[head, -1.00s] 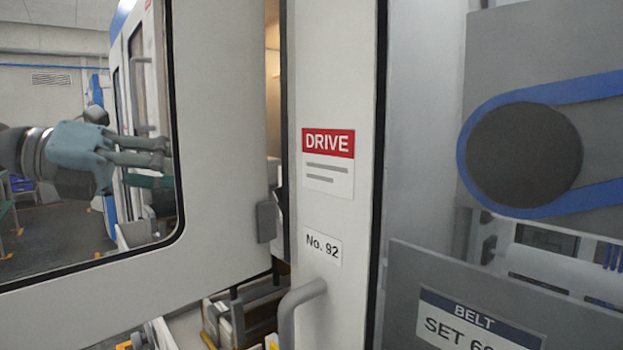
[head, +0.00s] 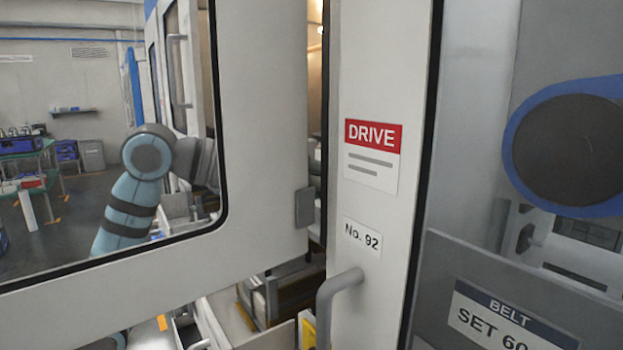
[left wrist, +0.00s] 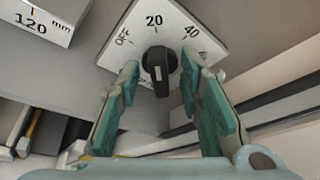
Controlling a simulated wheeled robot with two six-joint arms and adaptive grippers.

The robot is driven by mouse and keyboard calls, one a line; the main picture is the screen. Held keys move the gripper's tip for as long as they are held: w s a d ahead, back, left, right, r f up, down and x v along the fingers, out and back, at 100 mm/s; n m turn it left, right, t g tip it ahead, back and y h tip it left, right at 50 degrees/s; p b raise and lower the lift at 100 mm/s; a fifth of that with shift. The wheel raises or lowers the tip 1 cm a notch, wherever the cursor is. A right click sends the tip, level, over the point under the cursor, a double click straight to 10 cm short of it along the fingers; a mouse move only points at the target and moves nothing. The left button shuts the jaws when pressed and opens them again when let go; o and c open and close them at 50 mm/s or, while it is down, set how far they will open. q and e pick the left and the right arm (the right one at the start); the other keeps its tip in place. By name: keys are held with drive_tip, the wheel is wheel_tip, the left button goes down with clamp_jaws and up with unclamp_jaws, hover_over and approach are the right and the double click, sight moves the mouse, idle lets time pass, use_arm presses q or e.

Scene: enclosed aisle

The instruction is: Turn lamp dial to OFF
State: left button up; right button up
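The lamp dial shows in the left wrist view as a black knob (left wrist: 158,66) on a pale plate (left wrist: 186,18) marked OFF, 20 and 40. OFF is at the plate's left, 20 at the top and 40 at the right. I cannot tell for sure which mark the knob points to. My left gripper (left wrist: 160,62) is open, with one green-padded finger on each side of the knob and visible gaps between. In the head view my left arm shows through a window, and its gripper is hidden behind the door panel. My right gripper is not in view.
A pale door with a window (head: 262,150) stands ajar beside a post with a DRIVE label (head: 372,150) and a grey handle (head: 335,290). A belt pulley (head: 565,150) is at the right. A block marked 120 mm (left wrist: 35,20) is near the dial.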

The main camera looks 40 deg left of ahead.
use_arm(q)
clamp_jaws()
idle(0.5)
drive_tip(key=shift+a+f+n+h+b, duration=0.1)
drive_tip(key=shift+f+n+h+b, duration=0.15)
drive_tip(key=shift+n+b, duration=0.45)
drive_tip(key=n+h+b, duration=0.1)
drive_tip(key=n, duration=0.2)
drive_tip(key=shift+a+f+t+h+b, duration=0.1)
drive_tip(key=shift+t+h+b, duration=0.2)
drive_tip(key=shift+h, duration=0.05)
drive_tip(key=shift+f+n+t+h+b, duration=0.1)
drive_tip(key=shift+n+t+h+b, duration=0.5)
drive_tip(key=shift+n+b, duration=0.95)
drive_tip(key=shift+n+p, duration=0.4)
drive_tip(key=shift+n, duration=0.05)
